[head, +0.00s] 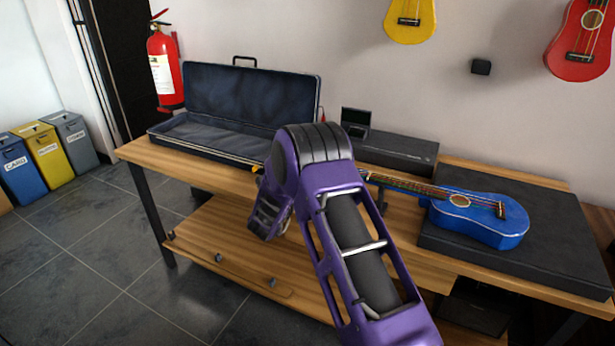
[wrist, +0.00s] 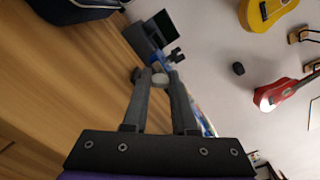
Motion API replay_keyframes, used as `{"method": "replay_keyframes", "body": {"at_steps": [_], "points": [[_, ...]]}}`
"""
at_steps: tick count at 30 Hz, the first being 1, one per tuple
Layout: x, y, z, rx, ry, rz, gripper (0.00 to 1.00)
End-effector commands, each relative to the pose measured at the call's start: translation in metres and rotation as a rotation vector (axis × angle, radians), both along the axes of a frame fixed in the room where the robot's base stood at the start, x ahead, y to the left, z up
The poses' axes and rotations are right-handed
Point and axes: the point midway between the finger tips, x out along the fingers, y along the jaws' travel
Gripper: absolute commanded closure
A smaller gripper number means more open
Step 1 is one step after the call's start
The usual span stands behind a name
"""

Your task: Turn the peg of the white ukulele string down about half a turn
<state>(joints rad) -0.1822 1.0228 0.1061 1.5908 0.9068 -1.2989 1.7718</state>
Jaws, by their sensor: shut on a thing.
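In the wrist view, part of the blue headstock (wrist: 166,63) shows beyond my fingers. My gripper (wrist: 158,78) is shut on a pale, round peg (wrist: 160,81) between its fingertips. Another dark peg (wrist: 177,55) stands just beyond the right fingertip. The strings are too small to tell apart here, and the peg's turn angle cannot be read.
An open, dark-lined instrument case (head: 250,95) lies at the bench's left. A small device with a raised screen (head: 356,117) stands behind the neck, beside a long black box (head: 397,152). Yellow (head: 410,22) and red (head: 580,40) ukuleles hang on the wall.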

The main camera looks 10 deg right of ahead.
Motion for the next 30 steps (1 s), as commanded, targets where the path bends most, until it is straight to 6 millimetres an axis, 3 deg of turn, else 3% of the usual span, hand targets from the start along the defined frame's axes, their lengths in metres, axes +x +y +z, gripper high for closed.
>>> {"method": "replay_keyframes", "body": {"at_steps": [18, 30], "points": [[0.0010, 0.0005, -0.0005, 0.466, -0.339, -0.001, 1.00], [0.0013, 0.0006, -0.0004, 0.669, -0.488, 0.000, 1.00]]}}
